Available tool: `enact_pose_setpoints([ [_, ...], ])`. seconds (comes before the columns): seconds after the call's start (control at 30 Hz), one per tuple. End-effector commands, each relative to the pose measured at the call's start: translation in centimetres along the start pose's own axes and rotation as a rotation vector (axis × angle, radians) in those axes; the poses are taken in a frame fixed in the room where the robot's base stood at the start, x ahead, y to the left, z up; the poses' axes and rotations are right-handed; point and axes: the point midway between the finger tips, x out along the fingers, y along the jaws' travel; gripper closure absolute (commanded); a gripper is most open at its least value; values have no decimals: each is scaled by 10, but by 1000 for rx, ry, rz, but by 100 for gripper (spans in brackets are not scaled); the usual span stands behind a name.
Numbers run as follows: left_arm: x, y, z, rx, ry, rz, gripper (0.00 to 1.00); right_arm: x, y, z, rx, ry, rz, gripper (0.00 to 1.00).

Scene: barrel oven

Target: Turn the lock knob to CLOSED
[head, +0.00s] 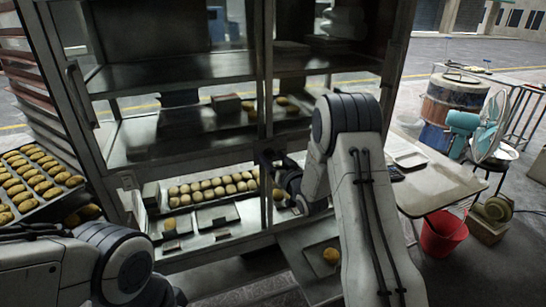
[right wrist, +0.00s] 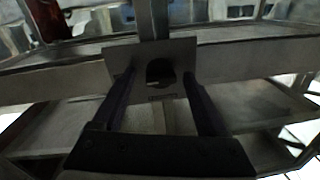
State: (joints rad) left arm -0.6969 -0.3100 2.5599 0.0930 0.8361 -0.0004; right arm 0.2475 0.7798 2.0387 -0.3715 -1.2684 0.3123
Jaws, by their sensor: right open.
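The lock knob (right wrist: 159,72) is a dark rounded piece on a grey metal plate (right wrist: 182,48) in the right wrist view. A small label (right wrist: 162,98) below it is too small to read. My right gripper (right wrist: 157,80) is open, with one dark finger on each side of the knob; I cannot tell whether they touch it. In the head view my right gripper (head: 272,167) is at the cabinet's middle post, and the arm hides part of that area. My left arm shows at the lower left, but its gripper fingers are not seen.
A metal cabinet (head: 180,72) with glass-like panels and shelves of buns (head: 212,188) stands in front. A tray of rolls (head: 35,180) is at the left. A table (head: 440,185), a red bucket (head: 442,232) and a fan (head: 490,125) stand at the right.

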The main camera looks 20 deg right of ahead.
Motion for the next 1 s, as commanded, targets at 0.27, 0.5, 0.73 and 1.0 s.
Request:
enact_pose_setpoints([
  [0.27,0,0,0,0,0,0,100,0,0,0,0,0,0,55],
  [0.5,1,0,0,0,0,0,100,0,1,0,-2,0,2,100],
  [0.73,8,-1,0,0,0,0,100,-1,2,1,-47,-2,3,100],
  [1.0,33,-2,2,0,0,0,100,-1,2,3,-218,-13,8,100],
])
